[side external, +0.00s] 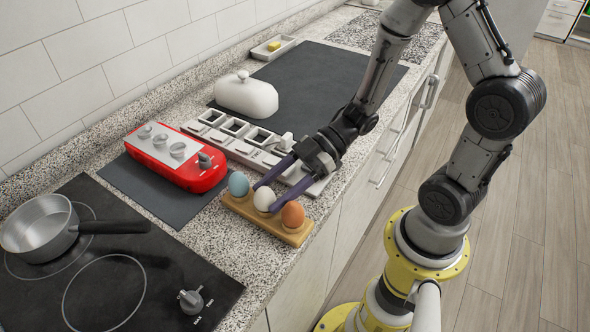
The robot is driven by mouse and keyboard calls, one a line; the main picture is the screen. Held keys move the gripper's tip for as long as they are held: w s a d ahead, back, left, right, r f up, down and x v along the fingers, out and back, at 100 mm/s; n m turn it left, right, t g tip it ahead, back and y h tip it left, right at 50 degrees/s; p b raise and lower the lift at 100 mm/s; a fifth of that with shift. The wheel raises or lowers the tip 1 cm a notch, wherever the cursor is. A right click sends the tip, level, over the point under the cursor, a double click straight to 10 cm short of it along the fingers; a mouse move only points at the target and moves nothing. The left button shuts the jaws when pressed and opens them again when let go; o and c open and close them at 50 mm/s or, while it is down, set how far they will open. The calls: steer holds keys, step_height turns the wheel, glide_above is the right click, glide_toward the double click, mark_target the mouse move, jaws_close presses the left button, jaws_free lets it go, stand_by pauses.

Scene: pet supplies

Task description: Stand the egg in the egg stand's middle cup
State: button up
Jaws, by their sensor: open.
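The wooden egg stand (256,221) sits on the speckled counter near its front edge. A white egg (264,197) is upright at its middle cup. A blue egg (238,184) is in the left cup and a brown egg (292,215) is in the right cup. My gripper (266,200) is open, with its dark purple fingers reaching down on either side of the white egg. I cannot tell whether the fingers touch it. The near finger passes close to the brown egg. The bottom of the white egg is hidden in the cup.
A red device with knobs (178,158) lies on a dark mat behind the stand. A white row of square frames (237,147) runs behind my gripper. A saucepan (40,228) stands on the black hob (180,255) at left. A white lidded dish (246,97) stands farther back.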

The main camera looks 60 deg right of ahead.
steer(key=v, duration=1.1)
steer(key=shift+w+d, duration=0.1)
steer(key=shift+d, duration=0.1)
steer(key=w+d+r+m+t+h, duration=0.5)
steer(key=w+d+r+t+h, duration=0.15)
steer(key=w+d+h, duration=0.45)
steer(key=s+d+r+m+g+h, duration=0.1)
steer(key=s+r+m+g+h, duration=0.1)
steer(key=s+r+m+h, duration=0.35)
steer(key=s+a+f+m+g+y, duration=0.1)
steer(key=s+a+f+g+y, duration=0.1)
steer(key=s+a, duration=0.3)
steer(key=s+a+f+m+g+y, duration=0.1)
steer(key=s+a, duration=0.3)
steer(key=s, duration=0.5)
steer(key=shift+a+f+m+g+y, duration=0.35)
steer(key=shift+g+y, duration=0.3)
steer(key=shift+y, duration=0.1)
steer(key=shift+s, duration=0.1)
